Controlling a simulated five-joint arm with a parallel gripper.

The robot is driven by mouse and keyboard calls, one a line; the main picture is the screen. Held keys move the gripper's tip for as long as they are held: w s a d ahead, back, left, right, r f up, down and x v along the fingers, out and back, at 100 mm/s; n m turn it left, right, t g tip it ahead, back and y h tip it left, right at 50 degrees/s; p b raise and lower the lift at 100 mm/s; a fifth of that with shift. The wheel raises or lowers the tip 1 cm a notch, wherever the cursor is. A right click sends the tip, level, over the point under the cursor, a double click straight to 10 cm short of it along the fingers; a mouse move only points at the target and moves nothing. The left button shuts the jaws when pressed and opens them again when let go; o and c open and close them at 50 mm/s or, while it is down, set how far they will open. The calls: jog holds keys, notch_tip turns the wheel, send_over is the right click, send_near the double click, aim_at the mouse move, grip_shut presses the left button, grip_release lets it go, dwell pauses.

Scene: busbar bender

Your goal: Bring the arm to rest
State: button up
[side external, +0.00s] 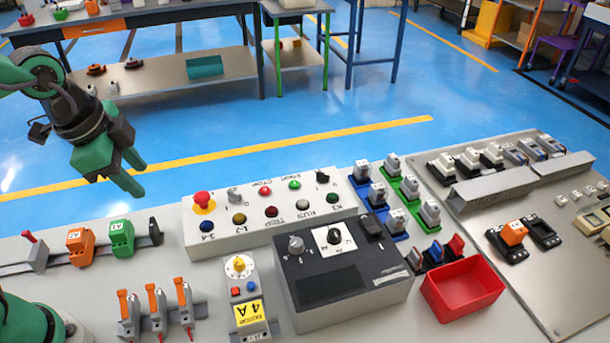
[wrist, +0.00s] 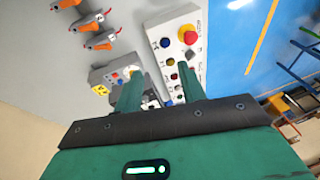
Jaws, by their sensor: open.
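My gripper (side external: 130,173) is at the upper left of the side external view, raised above the bench at its far edge. Its two green fingers are open and apart, with nothing between them. In the wrist view the fingers (wrist: 160,88) point toward the white control box (wrist: 172,50) with the red mushroom button. That white box (side external: 270,213) stands on the bench to the right of my gripper and apart from it.
On the bench are a dark grey box (side external: 345,270), a red bin (side external: 463,288), a yellow-labelled unit (side external: 247,312), orange-levered switches (side external: 155,308) and a green block (side external: 121,238). A metal panel (side external: 520,275) with devices lies at right. The air around my gripper is clear.

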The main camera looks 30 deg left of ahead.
jog(key=s+a+r+n+t, duration=0.1)
jog(key=s+a+n+t, duration=0.1)
jog(key=s+a+n, duration=0.3)
jog(key=shift+a+r+n+y, duration=0.2)
jog(key=shift+a+n+y, duration=0.25)
jog(key=shift+n, duration=1.95)
